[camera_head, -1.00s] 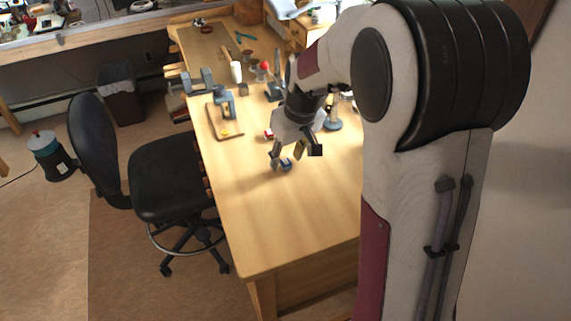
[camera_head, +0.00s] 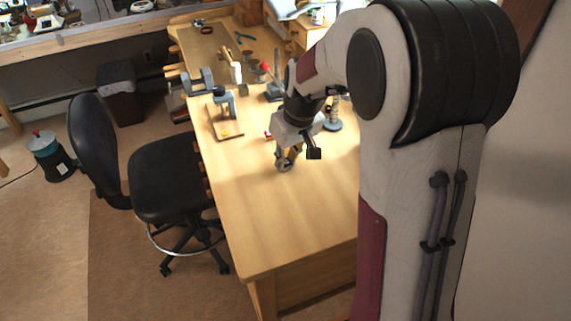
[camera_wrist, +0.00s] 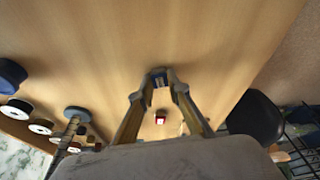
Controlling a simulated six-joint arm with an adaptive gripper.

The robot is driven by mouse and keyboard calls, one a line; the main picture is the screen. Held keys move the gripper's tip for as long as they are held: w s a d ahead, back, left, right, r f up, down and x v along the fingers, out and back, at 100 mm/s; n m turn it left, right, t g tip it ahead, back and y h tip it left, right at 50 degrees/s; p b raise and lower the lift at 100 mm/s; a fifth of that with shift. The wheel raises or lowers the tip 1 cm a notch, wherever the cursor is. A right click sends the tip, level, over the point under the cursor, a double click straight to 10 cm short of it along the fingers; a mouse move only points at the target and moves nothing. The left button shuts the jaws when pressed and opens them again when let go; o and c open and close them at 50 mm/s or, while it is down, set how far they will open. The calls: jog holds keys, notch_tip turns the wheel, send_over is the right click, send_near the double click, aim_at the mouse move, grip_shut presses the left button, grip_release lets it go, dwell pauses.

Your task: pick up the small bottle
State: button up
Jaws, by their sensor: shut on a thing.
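My gripper (camera_head: 285,164) is low over the middle of the wooden table (camera_head: 290,220). In the wrist view its two fingers (camera_wrist: 160,80) close around a small dark blue and grey thing, which I take to be the small bottle (camera_wrist: 158,73). The fingers hide most of it in the head view. I cannot tell whether it still touches the table. A small red and white thing (camera_wrist: 160,117) lies apart from the fingertips; it also shows behind the gripper in the head view (camera_head: 268,135).
Several round-topped things, one with a blue top (camera_wrist: 12,75), stand at the left of the wrist view. The near table is clear. A black chair (camera_head: 170,180) stands beside the table.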

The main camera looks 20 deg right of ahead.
aim_at(287, 162)
jog(key=shift+r, duration=0.15)
notch_tip(287, 162, up, 10)
dwell(0.7)
jog(key=shift+d, duration=0.1)
dwell(0.4)
jog(key=s+d+m+h, duration=0.1)
jog(key=s+d+m, duration=0.2)
jog(key=d, duration=0.5)
jog(key=s+d+m, duration=0.4)
jog(key=s+d, duration=0.2)
jog(key=d, duration=0.3)
jog(key=s+d+m+g+h, duration=0.1)
jog(key=s+d+m, duration=0.3)
jog(key=d, duration=0.4)
jog(key=shift+s+d+r+h, duration=0.2)
jog(key=shift+s+r+h, duration=0.15)
jog(key=shift+s, duration=0.15)
jog(key=shift+f, duration=0.1)
jog(key=shift+f, duration=4.1)
